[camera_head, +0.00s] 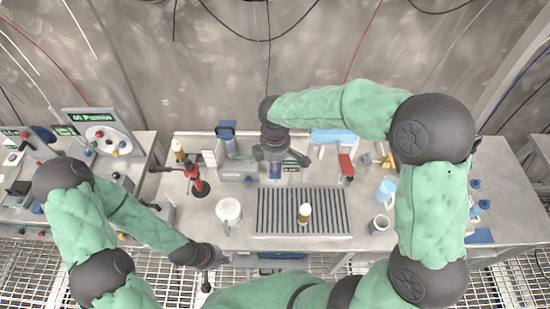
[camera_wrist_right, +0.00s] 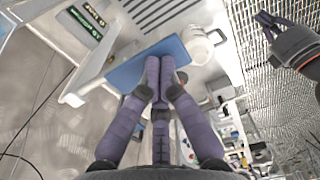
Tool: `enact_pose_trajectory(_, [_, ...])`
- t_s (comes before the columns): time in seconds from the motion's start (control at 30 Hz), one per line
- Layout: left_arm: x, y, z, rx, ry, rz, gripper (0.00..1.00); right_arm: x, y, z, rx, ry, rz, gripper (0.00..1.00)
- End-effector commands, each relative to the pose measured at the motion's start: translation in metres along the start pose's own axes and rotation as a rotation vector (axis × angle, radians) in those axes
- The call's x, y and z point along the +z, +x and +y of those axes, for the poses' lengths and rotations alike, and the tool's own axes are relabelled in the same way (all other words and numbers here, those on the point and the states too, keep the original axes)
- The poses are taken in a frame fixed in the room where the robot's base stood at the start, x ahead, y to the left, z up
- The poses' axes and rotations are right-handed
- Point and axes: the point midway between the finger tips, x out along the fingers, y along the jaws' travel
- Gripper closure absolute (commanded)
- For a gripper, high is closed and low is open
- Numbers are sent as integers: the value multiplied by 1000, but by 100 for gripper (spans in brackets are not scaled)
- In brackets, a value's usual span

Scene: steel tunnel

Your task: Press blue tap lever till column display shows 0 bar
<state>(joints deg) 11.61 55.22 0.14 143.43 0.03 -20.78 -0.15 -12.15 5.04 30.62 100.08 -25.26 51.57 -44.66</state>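My right gripper (camera_head: 275,168) hangs above the middle of the bench, behind the drip grille. In the right wrist view its two fingers (camera_wrist_right: 160,62) are together, shut with nothing between them. Their tips overlap a flat blue lever (camera_wrist_right: 130,70) in that view; I cannot tell whether they touch it. Blue also shows just below the fingers in the head view. A display (camera_wrist_right: 88,20) with green and yellow text is beside the lever, too small to read. My left gripper (camera_head: 212,268) is low at the bench's front edge, away from the lever; its finger opening is unclear.
A red-and-black tool (camera_head: 196,178) stands further left. A light blue cup (camera_head: 386,190) and a grey cup (camera_head: 380,224) stand at right.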

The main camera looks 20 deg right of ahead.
Motion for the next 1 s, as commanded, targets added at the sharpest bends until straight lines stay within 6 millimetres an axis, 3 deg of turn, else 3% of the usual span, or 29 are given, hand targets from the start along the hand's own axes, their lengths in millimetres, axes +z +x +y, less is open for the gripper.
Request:
enact_pose_trajectory(0.73, [0, 0, 0, 0, 0, 0, 100, 0, 1, -1, -4, -1, -2, 100])
enact_pose_trajectory(1.0, [0, -8, 3, 0, 0, 0, 100, 0, -9, -1, -3, -1, -1, 100])
